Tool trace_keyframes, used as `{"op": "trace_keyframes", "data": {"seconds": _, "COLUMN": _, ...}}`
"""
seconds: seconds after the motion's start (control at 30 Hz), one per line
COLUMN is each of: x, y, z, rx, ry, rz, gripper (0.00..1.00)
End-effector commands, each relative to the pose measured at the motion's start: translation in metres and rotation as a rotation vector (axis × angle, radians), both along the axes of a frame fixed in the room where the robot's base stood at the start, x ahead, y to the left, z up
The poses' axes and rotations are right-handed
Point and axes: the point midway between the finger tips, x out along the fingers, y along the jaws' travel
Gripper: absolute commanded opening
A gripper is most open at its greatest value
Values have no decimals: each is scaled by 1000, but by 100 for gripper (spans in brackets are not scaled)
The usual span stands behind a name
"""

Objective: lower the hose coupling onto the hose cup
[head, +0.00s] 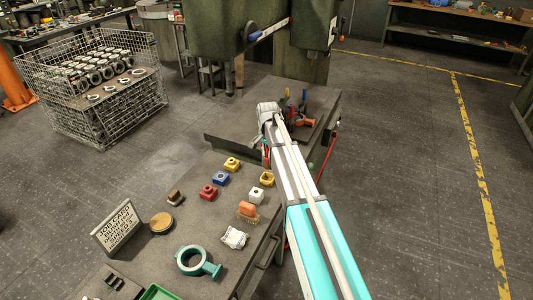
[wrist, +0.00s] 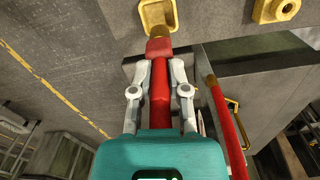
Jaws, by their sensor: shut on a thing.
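My gripper (wrist: 160,55) is shut on the hose coupling (wrist: 159,48), a red block with a brass-coloured nose, with a red hose body (wrist: 160,90) running back between the fingers. In the head view the coupling (head: 266,157) hangs small and dark red below my wrist, partly hidden by my arm. A yellow square cup (wrist: 158,12), which looks like the hose cup, lies just beyond the nose. The nose overlaps its near edge in the picture; I cannot tell whether they touch. The same cup appears in the head view (head: 267,178) at the bench's right side.
Another yellow block (head: 232,164), a blue one (head: 220,179), a red one (head: 208,192) and a white one (head: 256,196) stand close by. A red rail (wrist: 228,125) runs beside my gripper.

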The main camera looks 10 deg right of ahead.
Motion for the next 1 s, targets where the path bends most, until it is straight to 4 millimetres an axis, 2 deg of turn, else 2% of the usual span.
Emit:
{"op": "trace_keyframes", "data": {"seconds": 0.27, "x": 0, "y": 0, "z": -9, "rx": -1, "ry": 1, "rz": 0, "gripper": 0}}
{"op": "trace_keyframes", "data": {"seconds": 0.7, "x": 0, "y": 0, "z": -37, "rx": 0, "ry": 0, "rz": 0, "gripper": 0}}
{"op": "trace_keyframes", "data": {"seconds": 1.0, "x": 0, "y": 1, "z": -40, "rx": 0, "ry": 0, "rz": 1, "gripper": 0}}
